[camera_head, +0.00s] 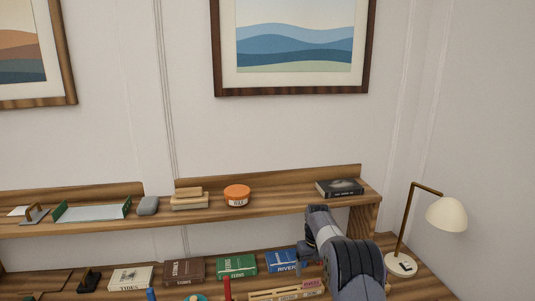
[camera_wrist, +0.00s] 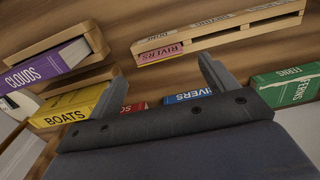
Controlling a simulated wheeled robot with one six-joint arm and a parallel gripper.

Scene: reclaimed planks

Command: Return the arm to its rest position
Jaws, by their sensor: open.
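My gripper (camera_wrist: 160,68) shows in the wrist view with its two grey fingers spread apart. Bare wood lies between the fingertips, and nothing is held. In the head view my arm (camera_head: 345,255) reaches in from the lower right, in front of the desk and the right end of the shelf. The gripper is hard to make out there. In the wrist view a blue book (camera_wrist: 188,96) and a red book (camera_wrist: 132,107) lie behind the fingers, partly hidden by the gripper body.
A lamp (camera_head: 446,214) stands right of my arm. Several books, including a green one (camera_head: 236,266), lie below. A wooden rack (camera_wrist: 222,32) and yellow book (camera_wrist: 68,108) are near the gripper.

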